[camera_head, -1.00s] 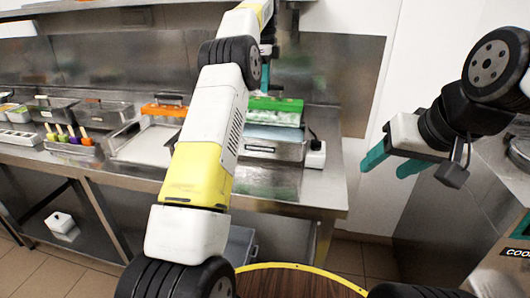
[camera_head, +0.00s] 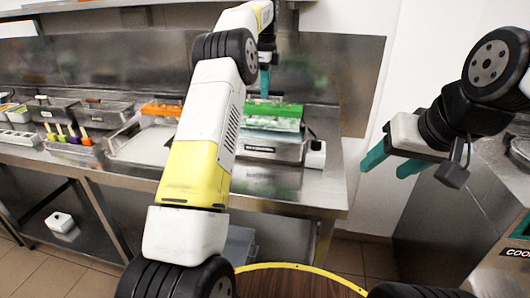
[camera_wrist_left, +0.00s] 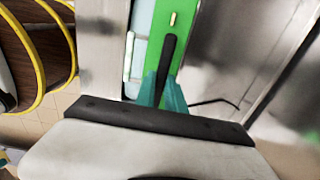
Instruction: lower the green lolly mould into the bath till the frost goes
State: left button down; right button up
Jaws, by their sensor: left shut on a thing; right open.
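The green lolly mould (camera_head: 278,109) is in the opening of the steel bath (camera_head: 272,152), at the back right of the counter. A pale, whitish-green band shows below; I cannot tell whether that is frost or water. My left gripper (camera_head: 264,84) is above the mould, shut on its dark handle. In the left wrist view the teal fingers (camera_wrist_left: 162,92) close on the black handle (camera_wrist_left: 168,55) over the green top (camera_wrist_left: 185,45). My right gripper (camera_head: 388,160) is open and empty, away to the right of the counter.
A tray with an orange-topped mould (camera_head: 161,109) stands left of the bath, partly behind my left arm. Lidded steel pans and colourful lollies (camera_head: 72,138) are further left. A small white box (camera_head: 315,154) adjoins the bath's right side.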

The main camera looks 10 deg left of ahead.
aim_at(265, 105)
pick_arm(q)
jog(key=shift+f, duration=3.8)
dwell(4.2)
